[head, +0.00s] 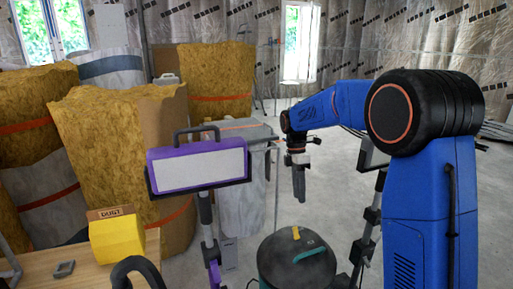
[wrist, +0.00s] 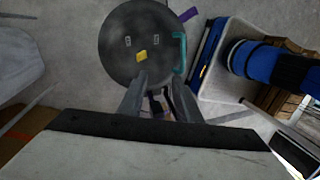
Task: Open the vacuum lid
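The vacuum (head: 297,268) is a dark grey drum standing on the floor at the bottom middle of the head view. Its round lid (wrist: 122,32) faces up and looks shut. A small yellow piece (head: 296,233) sits on the lid; it also shows in the wrist view (wrist: 141,56). A teal handle (wrist: 180,52) is at the lid's side. My gripper (head: 299,198) points down above the vacuum, apart from it. In the wrist view its two fingers (wrist: 156,82) are spread with nothing between them, just below the lid's edge in the picture.
A purple-framed work lamp (head: 199,170) on a stand is left of the vacuum. A yellow dust box (head: 117,236) stands on a wooden table (head: 85,268) at lower left. Insulation rolls (head: 120,140) fill the left and back. Open floor lies behind the vacuum.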

